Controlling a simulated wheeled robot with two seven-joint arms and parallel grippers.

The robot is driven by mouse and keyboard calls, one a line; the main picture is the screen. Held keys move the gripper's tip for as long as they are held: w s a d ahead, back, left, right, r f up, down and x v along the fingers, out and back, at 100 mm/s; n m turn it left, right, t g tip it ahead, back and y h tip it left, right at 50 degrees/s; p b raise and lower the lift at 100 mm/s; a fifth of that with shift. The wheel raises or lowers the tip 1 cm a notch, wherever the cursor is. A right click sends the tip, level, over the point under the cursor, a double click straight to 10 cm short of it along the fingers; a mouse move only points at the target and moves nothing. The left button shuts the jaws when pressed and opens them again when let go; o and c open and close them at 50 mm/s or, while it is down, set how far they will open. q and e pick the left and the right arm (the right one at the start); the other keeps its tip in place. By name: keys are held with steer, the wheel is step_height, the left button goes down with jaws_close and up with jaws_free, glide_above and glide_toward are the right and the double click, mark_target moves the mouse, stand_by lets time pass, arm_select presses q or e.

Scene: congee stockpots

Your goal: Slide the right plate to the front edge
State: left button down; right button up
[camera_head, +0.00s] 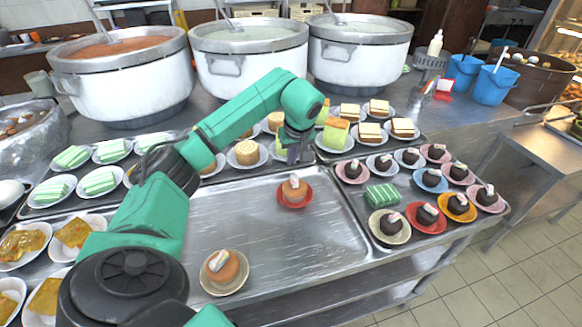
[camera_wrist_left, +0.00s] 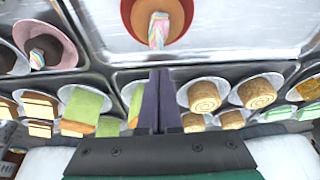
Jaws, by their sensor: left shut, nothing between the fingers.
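The right plate is a red plate (camera_head: 294,204) with a brown cake (camera_head: 294,188) on it. It lies on the metal tray (camera_head: 330,235), towards the tray's back. In the left wrist view the red plate (camera_wrist_left: 132,22) is cut off by the top edge. A beige plate (camera_head: 226,288) with a similar cake (camera_head: 222,266) lies nearer the tray's front. My left gripper (camera_head: 293,157) is shut and empty, with purple fingers, behind the red plate and apart from it. The fingertips (camera_wrist_left: 161,74) point towards the plate in the left wrist view. My right gripper is not in view.
Sandwiches, rolls and green cakes stand behind, close around my left gripper. Large stockpots (camera_head: 250,72) line the back. The tray between the red and beige plates is bare.

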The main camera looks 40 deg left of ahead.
arm_select(q)
steer(key=p+x, duration=0.1)
steer(key=x, duration=0.8)
steer(key=shift+d, duration=0.1)
